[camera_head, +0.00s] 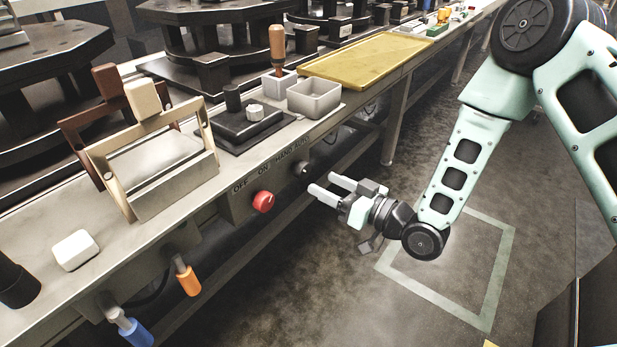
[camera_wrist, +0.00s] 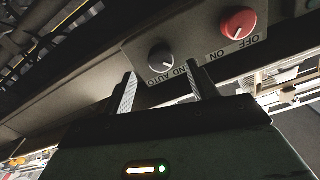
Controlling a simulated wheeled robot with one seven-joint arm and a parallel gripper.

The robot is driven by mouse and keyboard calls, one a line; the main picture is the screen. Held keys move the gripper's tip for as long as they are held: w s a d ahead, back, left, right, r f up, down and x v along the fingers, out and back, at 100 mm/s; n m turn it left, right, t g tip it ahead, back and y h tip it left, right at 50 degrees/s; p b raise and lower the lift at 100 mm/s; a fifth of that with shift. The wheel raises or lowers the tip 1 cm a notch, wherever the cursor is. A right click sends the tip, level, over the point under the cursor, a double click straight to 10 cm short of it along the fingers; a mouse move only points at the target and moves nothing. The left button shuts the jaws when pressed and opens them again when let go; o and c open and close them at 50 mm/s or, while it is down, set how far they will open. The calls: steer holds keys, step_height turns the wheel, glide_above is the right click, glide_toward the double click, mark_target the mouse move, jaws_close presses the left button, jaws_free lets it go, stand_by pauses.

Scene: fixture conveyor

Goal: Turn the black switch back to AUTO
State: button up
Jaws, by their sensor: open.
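The black switch (camera_head: 304,168) is a round knob on the front panel of the bench, below the HAND and AUTO labels. In the wrist view the black switch (camera_wrist: 160,59) shows upside down, with AUTO and part of HAND readable beside it. A small pale mark on the knob seems to lie towards the HAND side; it is too small to be sure. My gripper (camera_head: 326,186) is open and empty, just in front of the switch and apart from it. In the wrist view its fingers (camera_wrist: 162,80) reach up on either side of the switch's line.
A red knob (camera_head: 263,201) with OFF and ON labels sits left of the black switch. Orange (camera_head: 188,280) and blue (camera_head: 136,332) handles hang below the bench edge. A grey bin (camera_head: 314,101) and yellow tray (camera_head: 368,60) stand above. The floor behind my gripper is clear.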

mark_target(306, 175)
steer(key=x, duration=0.6)
steer(key=shift+b, duration=0.3)
steer(key=shift+c, duration=0.4)
steer(key=c, duration=0.9)
